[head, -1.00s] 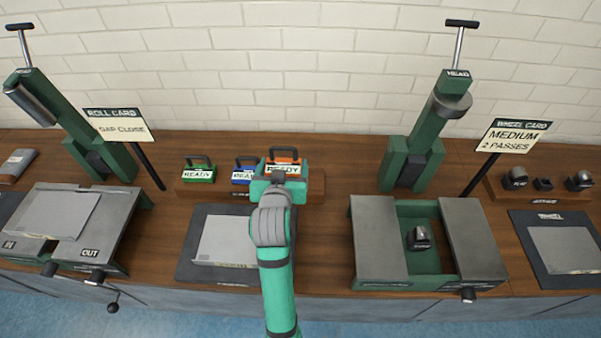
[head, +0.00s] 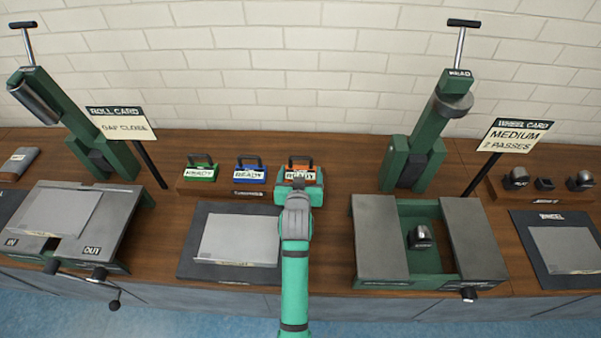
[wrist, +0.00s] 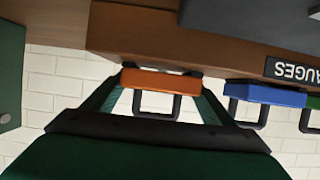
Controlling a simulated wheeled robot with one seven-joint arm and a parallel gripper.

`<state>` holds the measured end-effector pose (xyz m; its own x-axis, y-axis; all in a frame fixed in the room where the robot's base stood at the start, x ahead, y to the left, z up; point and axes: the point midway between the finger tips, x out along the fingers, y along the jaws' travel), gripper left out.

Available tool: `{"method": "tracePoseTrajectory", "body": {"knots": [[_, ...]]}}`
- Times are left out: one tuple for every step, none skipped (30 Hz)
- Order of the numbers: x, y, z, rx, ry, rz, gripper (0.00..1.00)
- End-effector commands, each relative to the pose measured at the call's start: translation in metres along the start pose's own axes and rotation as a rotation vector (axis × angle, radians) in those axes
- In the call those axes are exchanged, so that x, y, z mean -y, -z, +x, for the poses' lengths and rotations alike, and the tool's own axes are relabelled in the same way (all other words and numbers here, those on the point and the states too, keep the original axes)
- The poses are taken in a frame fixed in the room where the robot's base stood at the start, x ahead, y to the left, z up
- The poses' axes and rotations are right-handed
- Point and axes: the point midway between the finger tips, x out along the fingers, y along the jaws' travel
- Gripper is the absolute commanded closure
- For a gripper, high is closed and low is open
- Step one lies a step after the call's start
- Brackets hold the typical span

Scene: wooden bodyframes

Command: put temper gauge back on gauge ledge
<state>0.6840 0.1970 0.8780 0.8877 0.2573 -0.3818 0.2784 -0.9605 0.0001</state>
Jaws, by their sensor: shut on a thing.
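My gripper (head: 300,184) is shut on an orange gauge (head: 301,163) with a dark handle and a pale label. In the head view it is at the right end of the wooden gauge ledge (head: 217,189), upright. In the wrist view, which is upside down, the orange gauge (wrist: 160,80) sits between both fingers, close against the ledge (wrist: 130,30). I cannot tell whether it rests on the ledge or is just above it. A green gauge (head: 201,172) and a blue gauge (head: 250,174) stand on the ledge to its left.
A dark mat with a grey sheet (head: 238,240) lies in front of the ledge. A green machine with grey plates (head: 378,240) stands to the right, a roller machine (head: 75,215) to the left. A green upright tool (head: 420,140) stands behind right. Bare wood lies right of the ledge.

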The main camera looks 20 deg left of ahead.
Motion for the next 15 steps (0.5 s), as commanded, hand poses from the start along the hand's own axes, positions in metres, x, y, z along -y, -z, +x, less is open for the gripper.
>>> {"method": "tracePoseTrajectory", "body": {"knots": [[0.0000, 0.0011, -0.0002, -0.002, 0.000, 0.000, 0.55], [0.0001, 0.0010, -0.0002, -0.002, 0.000, 0.000, 0.55], [0.0001, 0.0011, -0.0003, -0.002, 0.000, 0.000, 0.55], [0.0002, 0.0010, -0.0003, -0.002, 0.000, 0.000, 0.55], [0.0001, 0.0009, -0.0002, -0.001, 0.000, 0.000, 0.55], [0.0000, 0.0003, 0.0000, -0.001, 0.000, 0.000, 0.55], [-0.0001, -0.0004, 0.0003, -0.001, 0.000, 0.000, 0.55], [-0.0003, -0.0012, 0.0006, -0.001, -0.001, 0.000, 0.55], [-0.0005, -0.0021, 0.0010, -0.001, -0.001, 0.000, 0.55], [-0.0006, -0.0023, 0.0009, 0.000, -0.001, 0.000, 0.15], [-0.0008, -0.0022, 0.0009, 0.000, -0.001, 0.000, 0.08], [-0.0010, -0.0022, 0.0009, 0.000, -0.002, 0.001, 0.03], [-0.0011, -0.0022, 0.0009, 0.000, -0.002, 0.001, 0.03], [-0.0012, -0.0022, 0.0009, 0.000, -0.002, 0.001, 0.03], [-0.0014, -0.0022, 0.0009, 0.000, -0.002, 0.001, 0.03]]}}
